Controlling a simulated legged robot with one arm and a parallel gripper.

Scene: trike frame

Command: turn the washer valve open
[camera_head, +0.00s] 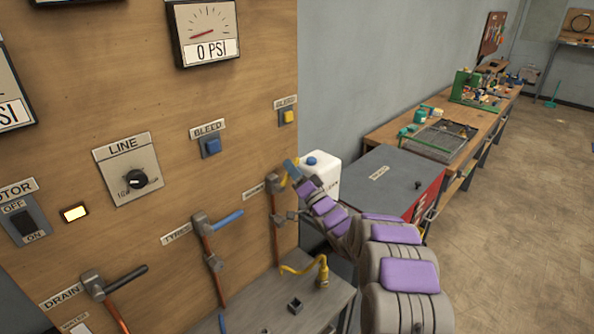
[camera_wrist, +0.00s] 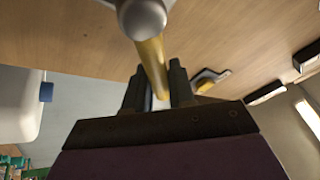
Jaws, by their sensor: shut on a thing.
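The washer valve (camera_head: 273,183) is the rightmost valve on the wooden panel, on a copper pipe beside a small label (camera_head: 253,188) too small to read surely. Its yellow handle (camera_head: 284,183) is partly hidden by my gripper (camera_head: 291,170). In the wrist view, the handle (camera_wrist: 151,60) runs from the round grey valve head (camera_wrist: 143,15) down between my two dark fingers (camera_wrist: 155,88). My gripper is shut on this yellow handle. The handle's exact angle is hard to tell in the head view.
The tyres valve with a blue handle (camera_head: 228,218) and the drain valve with a black handle (camera_head: 126,281) are to the left. Below, a yellow hose with a nozzle (camera_head: 323,272) rests on a grey shelf. A white jug (camera_head: 322,178) stands close behind my gripper.

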